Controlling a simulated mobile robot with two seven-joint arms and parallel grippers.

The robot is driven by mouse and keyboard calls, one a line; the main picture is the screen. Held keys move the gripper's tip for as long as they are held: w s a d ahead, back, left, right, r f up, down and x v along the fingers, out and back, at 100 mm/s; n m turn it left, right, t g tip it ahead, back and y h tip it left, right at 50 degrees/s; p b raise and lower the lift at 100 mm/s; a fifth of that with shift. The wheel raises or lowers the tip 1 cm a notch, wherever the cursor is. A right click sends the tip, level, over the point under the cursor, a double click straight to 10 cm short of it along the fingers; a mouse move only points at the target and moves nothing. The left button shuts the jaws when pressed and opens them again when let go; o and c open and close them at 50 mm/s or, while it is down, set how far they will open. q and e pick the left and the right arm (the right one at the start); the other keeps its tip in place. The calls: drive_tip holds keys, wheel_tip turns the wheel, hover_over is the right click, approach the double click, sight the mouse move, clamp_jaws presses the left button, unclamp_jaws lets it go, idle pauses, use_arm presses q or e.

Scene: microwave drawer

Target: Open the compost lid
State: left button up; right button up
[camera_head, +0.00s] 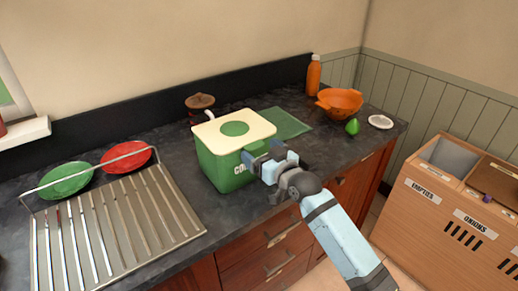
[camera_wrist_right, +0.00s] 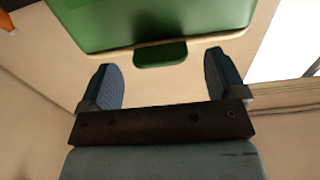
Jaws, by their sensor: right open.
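The compost bin (camera_head: 222,168) is a green box with white lettering on its front, on the dark counter. Its cream lid (camera_head: 207,134) with a green disc lies flat on top, shut. My right gripper (camera_head: 268,158) is at the bin's front right corner, just below the lid's edge. In the right wrist view the gripper (camera_wrist_right: 163,80) is open and empty. A small green tab (camera_wrist_right: 160,54) shows between and beyond its fingertips, below a larger green surface. I cannot tell whether the fingers touch the bin. My left gripper is not in view.
A metal dish rack (camera_head: 120,220) stands left, with green (camera_head: 65,180) and red (camera_head: 126,157) plates. Behind the bin are a brown pot (camera_head: 200,105) and a green mat (camera_head: 285,124). An orange bowl (camera_head: 340,102), bottle (camera_head: 313,76) and green pear (camera_head: 352,127) stand right.

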drive_tip(key=shift+w+a, duration=0.4)
drive_tip(key=shift+w, duration=0.15)
